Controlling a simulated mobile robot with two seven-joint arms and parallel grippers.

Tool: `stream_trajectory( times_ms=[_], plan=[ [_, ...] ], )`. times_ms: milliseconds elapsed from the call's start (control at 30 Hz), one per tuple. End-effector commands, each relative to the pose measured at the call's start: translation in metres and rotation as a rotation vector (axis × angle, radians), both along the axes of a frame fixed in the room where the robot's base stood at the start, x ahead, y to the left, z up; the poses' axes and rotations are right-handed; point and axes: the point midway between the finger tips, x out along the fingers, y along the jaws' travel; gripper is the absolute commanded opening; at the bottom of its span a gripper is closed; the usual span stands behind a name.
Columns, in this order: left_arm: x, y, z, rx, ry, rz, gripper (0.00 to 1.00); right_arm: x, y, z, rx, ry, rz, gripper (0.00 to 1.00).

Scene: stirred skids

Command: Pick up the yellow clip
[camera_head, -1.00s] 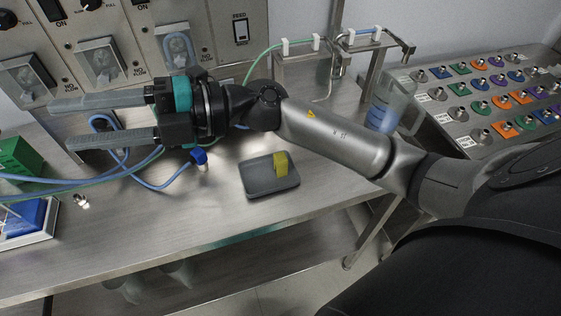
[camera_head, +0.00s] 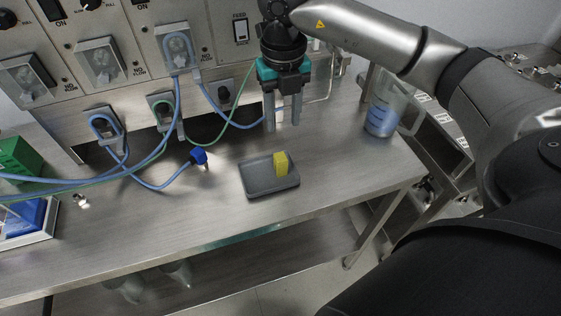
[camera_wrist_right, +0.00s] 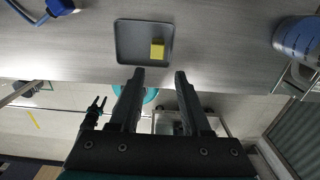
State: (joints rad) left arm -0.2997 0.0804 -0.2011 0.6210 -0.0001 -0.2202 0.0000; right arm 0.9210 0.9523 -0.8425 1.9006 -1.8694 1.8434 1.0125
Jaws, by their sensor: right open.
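The yellow clip (camera_head: 281,163) stands upright on the right part of a small dark grey tray (camera_head: 258,186) on the steel bench. My right gripper (camera_head: 282,128) points down above the bench, behind the tray, with its fingers apart and nothing between them. In the right wrist view the clip (camera_wrist_right: 157,49) lies in the tray (camera_wrist_right: 123,45), beyond the fingertips of the open right gripper (camera_wrist_right: 160,76), roughly in line with the gap between them.
A blue plug (camera_head: 198,155) on a blue tube lies left of the tray. A jug with blue liquid (camera_head: 381,118) stands at the bench's right end. Pump panels (camera_head: 130,55) with looping tubes rise behind. A green box (camera_head: 18,158) is at far left. The bench front is clear.

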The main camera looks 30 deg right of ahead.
Motion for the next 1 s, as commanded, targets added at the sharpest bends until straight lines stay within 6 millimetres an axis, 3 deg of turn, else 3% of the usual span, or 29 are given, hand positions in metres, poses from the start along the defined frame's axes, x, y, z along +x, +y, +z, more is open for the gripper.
stream_trajectory(
  times_ms=[333,667,1000],
  plan=[
    [0.000,0.000,-0.009,0.000,0.000,0.001,0.50,-0.002,0.001,-0.073,0.002,0.006,0.003,0.47],
    [0.000,0.000,-0.011,0.000,0.000,0.002,0.50,0.000,0.002,-0.101,0.005,0.003,0.004,0.47],
    [0.000,0.000,-0.016,0.000,0.001,0.002,0.50,0.002,0.004,-0.144,0.005,0.002,0.004,0.47]
  ],
)
